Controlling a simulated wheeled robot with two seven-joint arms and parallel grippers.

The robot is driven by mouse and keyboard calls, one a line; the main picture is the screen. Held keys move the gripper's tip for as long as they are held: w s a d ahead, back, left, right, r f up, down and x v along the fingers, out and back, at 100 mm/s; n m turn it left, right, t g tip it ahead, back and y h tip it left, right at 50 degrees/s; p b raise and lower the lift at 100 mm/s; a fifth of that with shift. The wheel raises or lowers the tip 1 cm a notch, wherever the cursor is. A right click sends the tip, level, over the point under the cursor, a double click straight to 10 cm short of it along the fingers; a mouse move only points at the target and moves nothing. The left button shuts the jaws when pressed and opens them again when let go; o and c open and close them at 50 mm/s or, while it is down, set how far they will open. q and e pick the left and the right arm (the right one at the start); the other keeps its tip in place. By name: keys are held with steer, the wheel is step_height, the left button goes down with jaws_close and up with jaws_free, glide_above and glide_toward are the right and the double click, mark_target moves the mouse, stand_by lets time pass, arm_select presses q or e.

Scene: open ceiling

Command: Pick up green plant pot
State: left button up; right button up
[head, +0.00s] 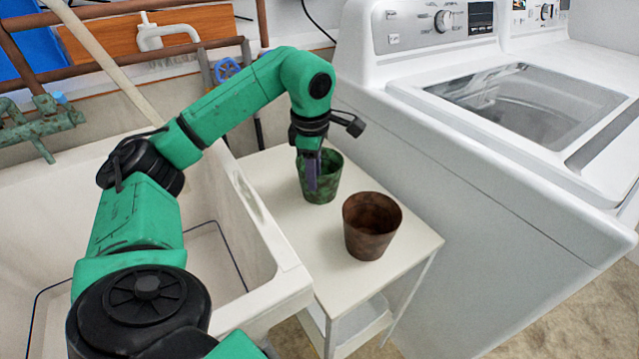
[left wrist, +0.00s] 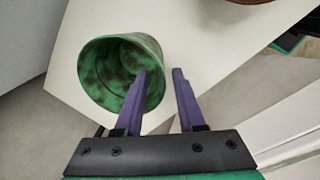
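The green plant pot (head: 327,181) stands upright on a small white table (head: 284,228), mottled with dark patches. In the left wrist view the pot (left wrist: 97,71) shows its open mouth. My left gripper (head: 312,182) points down at the pot with its purple fingers apart. In the left wrist view, one finger of the gripper (left wrist: 162,78) overlaps the pot's opening and the other is outside, past the rim. The pot's wall lies between the fingers; I cannot tell whether either finger touches it. My right gripper is not in view.
A brown pot (head: 370,227) stands on the same table, nearer and to the right. A white washing machine (head: 470,190) rises right of the table. A white sink basin (head: 262,255) borders its left side. The table's front end is clear.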

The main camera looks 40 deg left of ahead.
arm_select(q)
step_height(320, 180, down, 3)
steer(key=shift+w+f, duration=0.1)
steer(key=shift+f, duration=0.05)
steer(key=shift+w+a+f, duration=0.1)
steer(key=shift+f, duration=0.15)
jaws_close()
stand_by(1.1)
